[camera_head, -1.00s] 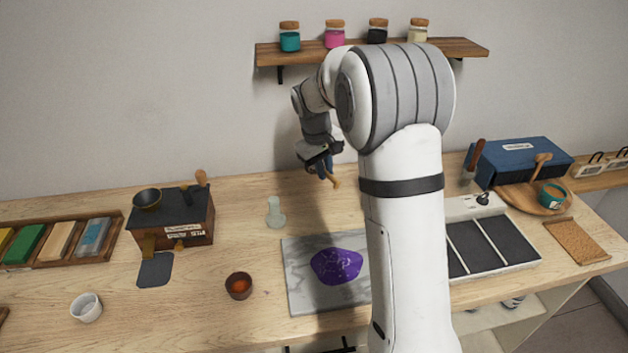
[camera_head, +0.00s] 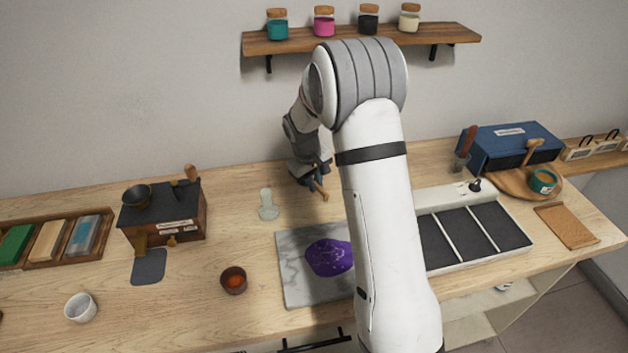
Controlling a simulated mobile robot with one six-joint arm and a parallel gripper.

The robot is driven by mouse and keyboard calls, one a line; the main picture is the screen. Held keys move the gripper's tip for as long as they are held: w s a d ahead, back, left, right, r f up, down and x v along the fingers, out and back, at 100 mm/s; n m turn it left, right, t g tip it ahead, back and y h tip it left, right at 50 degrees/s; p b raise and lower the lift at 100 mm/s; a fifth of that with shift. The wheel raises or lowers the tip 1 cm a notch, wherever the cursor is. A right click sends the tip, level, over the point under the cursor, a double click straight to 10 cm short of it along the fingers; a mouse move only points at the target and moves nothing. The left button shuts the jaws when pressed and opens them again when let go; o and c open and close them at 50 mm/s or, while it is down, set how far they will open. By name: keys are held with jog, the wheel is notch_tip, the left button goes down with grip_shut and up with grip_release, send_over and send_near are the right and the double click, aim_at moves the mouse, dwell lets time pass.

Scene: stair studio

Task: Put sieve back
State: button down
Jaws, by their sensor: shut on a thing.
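My gripper (camera_head: 311,178) is behind my arm, low near the back of the table. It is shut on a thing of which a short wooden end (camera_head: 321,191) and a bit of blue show. The rest is hidden by the gripper, so I cannot tell whether it is the sieve. No sieve mesh shows clearly. A dark round bowl-like piece (camera_head: 137,195) sits on top of the dark wooden box at the left.
A marble slab (camera_head: 298,285) with a purple patch (camera_head: 329,257) lies in front of the gripper. A clear glass piece (camera_head: 268,204) stands left of the gripper. A brown cup (camera_head: 233,281), a white cup (camera_head: 81,307) and the wooden box (camera_head: 188,225) are further left. A shelf (camera_head: 350,40) hangs above.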

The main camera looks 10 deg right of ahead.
jog(key=shift+s+r, duration=0.1)
jog(key=c, duration=1.5)
grip_release()
jog(key=shift+o, duration=0.2)
